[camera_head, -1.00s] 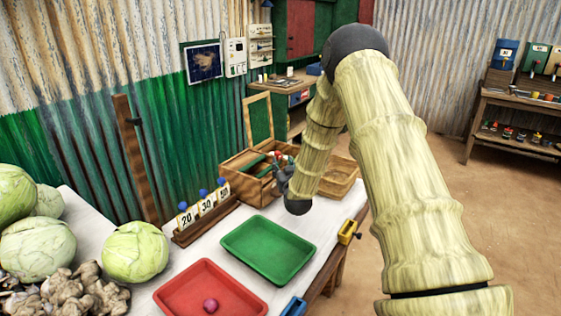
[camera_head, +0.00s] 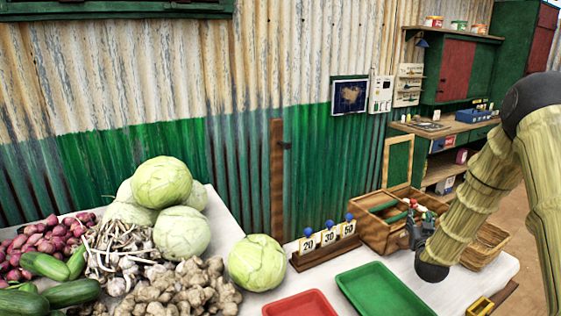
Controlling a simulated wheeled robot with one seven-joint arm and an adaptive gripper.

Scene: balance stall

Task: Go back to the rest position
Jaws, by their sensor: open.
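My gripper (camera_head: 421,229) is at the right in the head view, small and partly hidden by the dark end of my own arm. It is over the near side of an open wooden box (camera_head: 372,235) with green and red items in it. The jaws are open, and I see nothing held between them. My arm comes in from the right edge, bent at a dark joint. A green tray (camera_head: 385,290) lies below and left of the gripper, and the part in view is empty.
A red tray (camera_head: 300,304) is cut by the lower edge. A rack with number cards 20, 30, 50 (camera_head: 327,240) stands behind the trays. Cabbages (camera_head: 257,263), ginger (camera_head: 185,290) and cucumbers fill the left. A wicker basket (camera_head: 484,246) is right of the box. A corrugated wall closes the back.

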